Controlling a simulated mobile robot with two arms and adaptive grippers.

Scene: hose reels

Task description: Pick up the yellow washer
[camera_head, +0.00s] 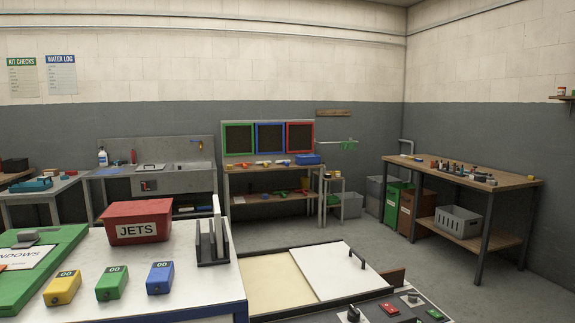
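I cannot make out a yellow washer for certain. A yellow block (62,288) marked "00" sits on the near white-topped counter (205,290) at lower left. A green block (112,281) and a blue block (160,277) with the same mark stand to its right. Small yellowish items lie on the far shelf unit and on the right workbench, too small to tell what they are. Neither of my grippers shows in this view.
A red bin (136,221) labelled "JETS", a green board (40,270) and a dark upright rack (212,243) occupy the near counter. A wooden workbench (510,181) stands at right, a sink (175,178) at back left. Grey floor (400,262) is open before the workbench.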

